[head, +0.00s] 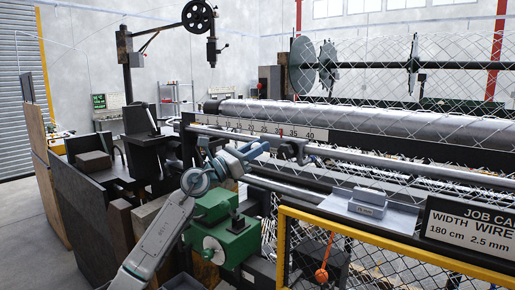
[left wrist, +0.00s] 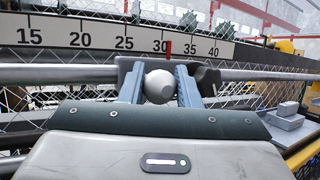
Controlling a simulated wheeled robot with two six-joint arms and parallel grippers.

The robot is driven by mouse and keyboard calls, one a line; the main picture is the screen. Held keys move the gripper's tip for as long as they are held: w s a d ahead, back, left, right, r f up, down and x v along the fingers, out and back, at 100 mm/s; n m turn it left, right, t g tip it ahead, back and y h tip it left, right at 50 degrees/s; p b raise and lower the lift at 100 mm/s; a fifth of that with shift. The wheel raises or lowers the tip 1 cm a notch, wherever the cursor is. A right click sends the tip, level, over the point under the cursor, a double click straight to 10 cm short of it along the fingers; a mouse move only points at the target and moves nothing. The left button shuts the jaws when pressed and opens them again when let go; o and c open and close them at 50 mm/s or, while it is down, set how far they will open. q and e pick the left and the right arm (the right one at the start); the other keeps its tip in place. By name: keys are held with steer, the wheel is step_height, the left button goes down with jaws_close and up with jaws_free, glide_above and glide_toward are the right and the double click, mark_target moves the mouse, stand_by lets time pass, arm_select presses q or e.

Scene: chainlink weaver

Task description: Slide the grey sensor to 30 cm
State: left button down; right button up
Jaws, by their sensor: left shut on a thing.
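The grey sensor has a pale round knob (left wrist: 160,87) in front of a dark grey body (left wrist: 207,79) on a long rail. The dark body also shows in the head view (head: 293,149). My left gripper (left wrist: 159,77) is shut on the knob, one blue finger on each side; in the head view the gripper (head: 257,151) reaches the rail from the front left. The white scale (left wrist: 100,38) runs behind, numbered 15 to 40 in the wrist view. A red mark (left wrist: 168,47) stands just right of the number 30. My right gripper is not in view.
The rail (head: 400,164) runs on to the right in front of a large metal roller (head: 350,118). A green motor unit (head: 222,228) sits below my left arm. A yellow-framed mesh guard (head: 400,240) and a job card (head: 468,230) stand at front right.

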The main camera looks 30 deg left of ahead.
arm_select(q)
steer(key=shift+a, duration=0.35)
steer(key=c, duration=1.1)
jaws_free()
steer(key=shift+a+f, duration=0.1)
steer(key=shift+a, duration=0.3)
steer(key=shift+d, duration=0.2)
steer(key=shift+s+a+f+b, duration=0.15)
steer(key=shift+s+f+b, duration=0.15)
steer(key=shift+b, duration=0.15)
steer(key=b+v, duration=1)
steer(key=shift+b, duration=0.4)
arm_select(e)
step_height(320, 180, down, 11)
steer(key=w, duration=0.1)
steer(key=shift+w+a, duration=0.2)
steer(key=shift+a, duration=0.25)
arm_select(q)
steer(key=shift+r, duration=0.15)
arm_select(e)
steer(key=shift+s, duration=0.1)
